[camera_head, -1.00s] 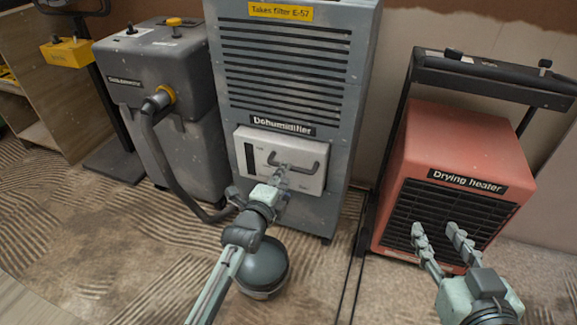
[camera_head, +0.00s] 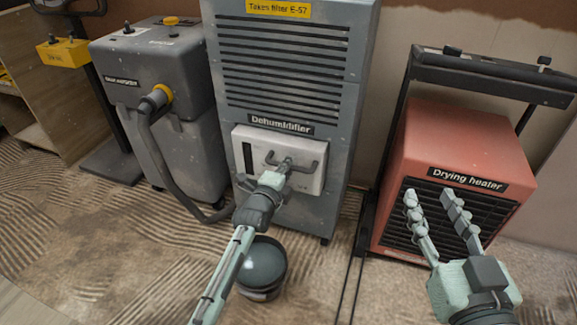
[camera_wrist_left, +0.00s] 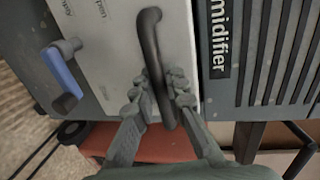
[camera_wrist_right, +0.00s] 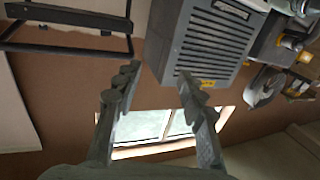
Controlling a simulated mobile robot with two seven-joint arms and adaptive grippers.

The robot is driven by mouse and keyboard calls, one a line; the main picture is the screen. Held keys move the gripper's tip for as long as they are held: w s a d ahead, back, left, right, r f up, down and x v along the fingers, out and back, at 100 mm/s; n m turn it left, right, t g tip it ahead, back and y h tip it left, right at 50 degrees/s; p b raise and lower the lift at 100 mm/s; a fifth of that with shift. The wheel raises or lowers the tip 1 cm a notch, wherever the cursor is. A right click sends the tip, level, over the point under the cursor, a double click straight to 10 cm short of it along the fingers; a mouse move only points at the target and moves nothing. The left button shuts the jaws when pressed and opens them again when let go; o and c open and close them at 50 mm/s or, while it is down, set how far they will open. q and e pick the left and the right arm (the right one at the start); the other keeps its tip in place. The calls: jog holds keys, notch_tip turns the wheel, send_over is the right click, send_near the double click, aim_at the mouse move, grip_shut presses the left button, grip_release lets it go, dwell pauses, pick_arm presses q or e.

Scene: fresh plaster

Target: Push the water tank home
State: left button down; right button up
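The water tank (camera_head: 311,181) is the pale front panel low in the grey dehumidifier (camera_head: 335,95), with a dark bar handle (camera_head: 312,166). Its front stands slightly proud of the casing; how deep it sits is hard to tell. My left gripper (camera_head: 279,172) is at the tank's handle. In the left wrist view the fingers (camera_wrist_left: 160,82) are closed around the dark handle (camera_wrist_left: 151,35), one on each side. A blue lever (camera_wrist_left: 62,75) shows on the tank's front there. My right gripper (camera_head: 432,198) is open and empty in front of the drying heater.
The red drying heater (camera_head: 455,140) with its black frame stands at the right. A grey machine (camera_head: 165,85) with a hose (camera_head: 155,150) stands left of the dehumidifier. A dark round bucket-like object (camera_head: 262,268) is on the floor under my left arm.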

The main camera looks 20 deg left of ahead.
dwell(0.5)
pick_arm(q)
jog(key=w, duration=0.4)
jog(key=shift+r+b, duration=0.1)
jog(key=shift+b, duration=0.3)
jog(key=c, duration=1.5)
grip_release()
jog(key=shift+w, duration=0.15)
jog(key=shift+c, duration=0.2)
pick_arm(e)
jog(key=shift+t+y, duration=0.6)
jog(key=shift+t, duration=0.3)
jog(key=r, duration=0.1)
jog(key=a+r, duration=0.1)
jog(key=r, duration=0.1)
jog(key=shift+s+a+r, duration=0.2)
jog(key=shift+s+r, duration=0.1)
jog(key=shift+r, duration=0.1)
pick_arm(q)
jog(key=v, duration=1.2)
jog(key=shift+d, duration=0.1)
pick_arm(e)
jog(key=shift+f, duration=0.1)
